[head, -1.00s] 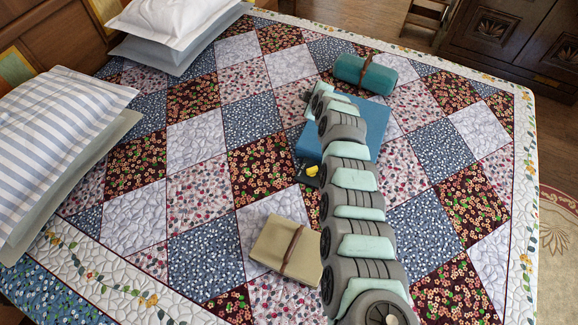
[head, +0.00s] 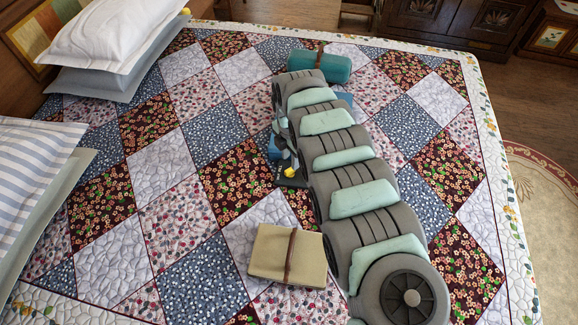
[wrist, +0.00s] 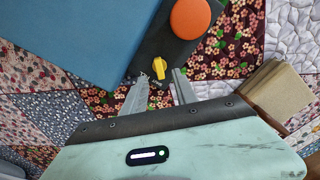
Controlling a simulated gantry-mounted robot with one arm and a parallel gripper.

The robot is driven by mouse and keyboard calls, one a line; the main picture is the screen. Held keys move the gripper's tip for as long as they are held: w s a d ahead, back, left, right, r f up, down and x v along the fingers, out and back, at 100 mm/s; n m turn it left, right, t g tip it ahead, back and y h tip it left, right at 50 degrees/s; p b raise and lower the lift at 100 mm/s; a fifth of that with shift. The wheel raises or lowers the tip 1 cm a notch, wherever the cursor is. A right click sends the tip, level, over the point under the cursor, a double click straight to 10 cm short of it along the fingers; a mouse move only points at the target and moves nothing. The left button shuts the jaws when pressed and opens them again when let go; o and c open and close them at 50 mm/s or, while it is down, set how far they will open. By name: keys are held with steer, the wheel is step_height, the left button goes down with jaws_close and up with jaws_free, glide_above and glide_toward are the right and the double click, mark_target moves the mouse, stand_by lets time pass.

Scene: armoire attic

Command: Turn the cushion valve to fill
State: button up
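The yellow valve (wrist: 159,68) sits on a dark panel (wrist: 150,45) beside the blue cushion (wrist: 75,35). A large round orange knob or button (wrist: 190,17) is on the same panel. In the head view the valve shows as a small yellow spot (head: 290,172), and the cushion (head: 274,149) is mostly hidden behind my arm. My gripper (wrist: 160,78) is open, its two fingers apart and empty. The valve lies just beyond the fingertips, between them in the wrist picture; I cannot tell whether they touch it.
A tan strapped bundle (head: 265,255) lies on the patchwork quilt (head: 165,165) left of my arm. A teal strapped roll (head: 330,67) lies past the cushion. White (head: 110,30) and striped pillows (head: 35,165) are at the left. The quilt between is clear.

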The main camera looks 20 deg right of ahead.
mark_target(290, 169)
steer(key=shift+f, duration=2.9)
steer(key=shift+c, duration=0.2)
jaws_close()
